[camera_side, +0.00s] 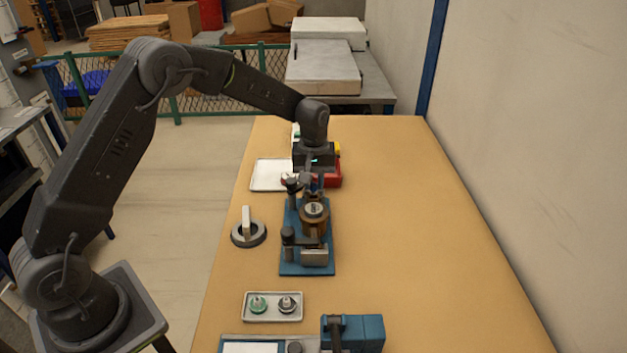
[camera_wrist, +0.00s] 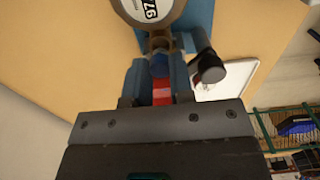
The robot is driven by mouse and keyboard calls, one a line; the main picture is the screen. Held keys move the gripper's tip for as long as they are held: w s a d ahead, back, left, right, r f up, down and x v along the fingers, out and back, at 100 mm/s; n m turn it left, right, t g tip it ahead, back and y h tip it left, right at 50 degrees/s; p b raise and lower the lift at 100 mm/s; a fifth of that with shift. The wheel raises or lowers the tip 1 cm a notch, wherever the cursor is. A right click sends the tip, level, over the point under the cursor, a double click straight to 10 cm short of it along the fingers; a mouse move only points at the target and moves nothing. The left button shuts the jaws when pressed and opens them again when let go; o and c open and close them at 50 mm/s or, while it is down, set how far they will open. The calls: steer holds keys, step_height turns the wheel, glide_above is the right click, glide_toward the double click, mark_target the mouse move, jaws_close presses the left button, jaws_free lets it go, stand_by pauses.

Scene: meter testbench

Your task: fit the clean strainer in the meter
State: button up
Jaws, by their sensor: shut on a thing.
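The meter (camera_side: 316,214) is a brown, brassy body with a round white dial, clamped on a blue bench fixture (camera_side: 292,262). Its dial face also shows at the top of the wrist view (camera_wrist: 148,10). My gripper (camera_side: 312,184) is at the far end of the meter, pointing down. In the wrist view my gripper (camera_wrist: 159,70) is shut on a small blue piece (camera_wrist: 159,66) right beside the meter's brown port (camera_wrist: 160,42). I cannot tell whether the piece touches or enters the port, or whether it is the clean strainer. Red shows between the fingers; its source is unclear.
Dark clamp knobs (camera_side: 288,234) rise beside the meter. A white tray (camera_side: 262,178) and a red box (camera_side: 334,172) stand behind. A near tray (camera_side: 273,315) holds two round parts. The table's right side is clear.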

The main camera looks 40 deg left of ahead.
steer(key=shift+f, duration=1.1)
stand_by(0.9)
steer(key=o, duration=1)
steer(key=shift+o, duration=0.2)
steer(key=shift+r, duration=3.55)
